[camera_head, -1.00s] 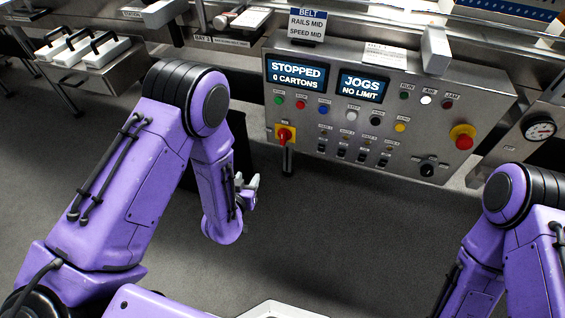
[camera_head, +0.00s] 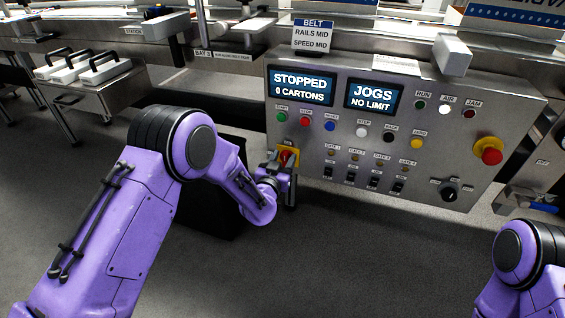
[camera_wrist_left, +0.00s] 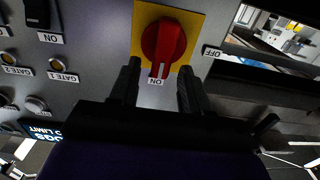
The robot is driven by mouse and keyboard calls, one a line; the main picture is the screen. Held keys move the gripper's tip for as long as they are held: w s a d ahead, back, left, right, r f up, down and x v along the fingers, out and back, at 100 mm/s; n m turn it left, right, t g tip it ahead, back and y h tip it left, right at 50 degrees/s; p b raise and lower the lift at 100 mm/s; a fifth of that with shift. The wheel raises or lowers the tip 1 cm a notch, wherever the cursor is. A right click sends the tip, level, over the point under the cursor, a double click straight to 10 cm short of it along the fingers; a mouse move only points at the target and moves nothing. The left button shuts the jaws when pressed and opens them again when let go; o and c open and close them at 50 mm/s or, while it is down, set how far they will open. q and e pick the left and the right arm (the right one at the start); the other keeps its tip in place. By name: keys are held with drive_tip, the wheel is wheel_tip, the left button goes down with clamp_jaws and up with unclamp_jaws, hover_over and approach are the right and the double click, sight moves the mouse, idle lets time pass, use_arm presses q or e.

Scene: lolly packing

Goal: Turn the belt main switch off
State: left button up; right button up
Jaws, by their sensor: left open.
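The belt main switch is a red rotary knob (camera_wrist_left: 164,45) on a yellow plate (camera_wrist_left: 190,20) at the panel's lower left corner. In the left wrist view its pointer end is at the ON label (camera_wrist_left: 155,82), and the OFF label (camera_wrist_left: 212,52) is to the right. In the head view the red knob (camera_head: 286,156) is partly hidden by my left gripper (camera_head: 280,168). In the left wrist view the left gripper (camera_wrist_left: 160,82) is open, its fingers on either side of the pointer end. Contact cannot be told. My right gripper is out of view.
The control panel (camera_head: 330,135) carries buttons, small switches and two screens reading STOPPED, 0 CARTONS and JOGS, NO LIMIT. A red emergency button (camera_head: 489,151) is at its right. White cases (camera_head: 105,69) stand on a shelf at left.

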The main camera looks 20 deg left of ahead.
use_arm(q)
clamp_jaws()
